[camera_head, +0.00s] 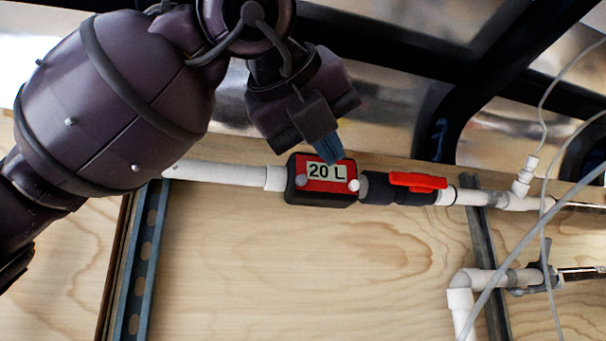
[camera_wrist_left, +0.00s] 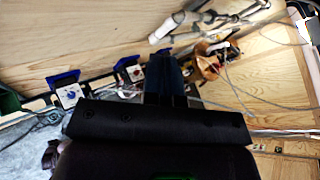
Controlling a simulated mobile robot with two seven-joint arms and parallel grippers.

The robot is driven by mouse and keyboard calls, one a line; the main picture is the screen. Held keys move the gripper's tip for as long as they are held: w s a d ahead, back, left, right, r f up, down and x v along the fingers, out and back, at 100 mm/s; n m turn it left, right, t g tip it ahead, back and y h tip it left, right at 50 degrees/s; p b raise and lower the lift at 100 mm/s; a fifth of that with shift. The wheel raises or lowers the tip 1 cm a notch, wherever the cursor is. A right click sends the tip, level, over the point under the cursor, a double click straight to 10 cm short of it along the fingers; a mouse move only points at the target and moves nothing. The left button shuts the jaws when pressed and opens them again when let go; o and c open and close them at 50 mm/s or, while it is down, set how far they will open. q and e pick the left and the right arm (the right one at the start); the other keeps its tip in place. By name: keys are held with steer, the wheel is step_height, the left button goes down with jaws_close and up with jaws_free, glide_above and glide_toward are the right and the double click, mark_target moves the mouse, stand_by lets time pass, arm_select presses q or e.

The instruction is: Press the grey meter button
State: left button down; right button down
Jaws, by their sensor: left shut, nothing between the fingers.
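The meter (camera_head: 291,193) is a dark box with a red face and a white label reading "20 L", set in line with a white pipe. Two small pale round buttons sit on its face, one at the left (camera_head: 301,180) and one at the right (camera_head: 353,185). My right gripper is not in view.
A valve with a red handle (camera_head: 418,181) sits just right of the meter. White pipes (camera_head: 220,173) run along the wooden wall (camera_head: 270,260). Thin pale cables (camera_head: 545,200) hang at the right. Blue-cornered fittings (camera_wrist_left: 65,90) show in the left wrist view. The wall below the meter is clear.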

mark_target(301, 180)
arm_select(q)
steer(key=w, duration=0.2)
steer(key=w+a+p, duration=0.1)
steer(key=w, duration=0.1)
steer(key=w+a+p, duration=0.1)
steer(key=w, duration=0.2)
steer(key=shift+a, duration=0.15)
stand_by(0.8)
stand_by(0.9)
steer(key=shift+w, duration=0.15)
steer(key=shift+w+a, duration=0.1)
steer(key=shift+w, duration=0.15)
stand_by(0.3)
